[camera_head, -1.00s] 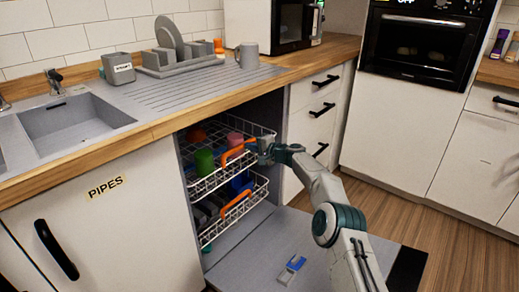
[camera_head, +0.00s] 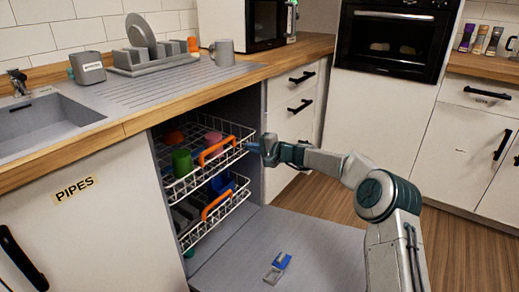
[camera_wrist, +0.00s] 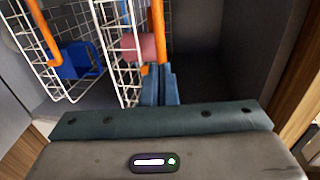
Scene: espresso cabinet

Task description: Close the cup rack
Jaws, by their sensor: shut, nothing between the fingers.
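The upper rack (camera_head: 206,178) is a white wire basket with an orange handle (camera_head: 217,151), and it sticks out of the open dishwasher. It holds a green cup (camera_head: 182,163), a pink cup (camera_head: 213,139) and an orange-red one (camera_head: 173,137). In the wrist view the pink cup (camera_wrist: 138,46) and the orange handle (camera_wrist: 157,25) show near my fingers. My gripper (camera_head: 254,147) is shut and empty, just right of the handle, at about the rack's front right corner. In the wrist view its blue fingertips (camera_wrist: 161,85) are close to the handle's end; I cannot tell whether they touch.
The lower rack (camera_head: 213,217), with its own orange handle and a blue item (camera_head: 221,184), is also partly out. The open dishwasher door (camera_head: 315,248) lies flat below, with a small blue-grey object (camera_head: 278,268) on it. Drawers (camera_head: 294,105) stand to the right.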

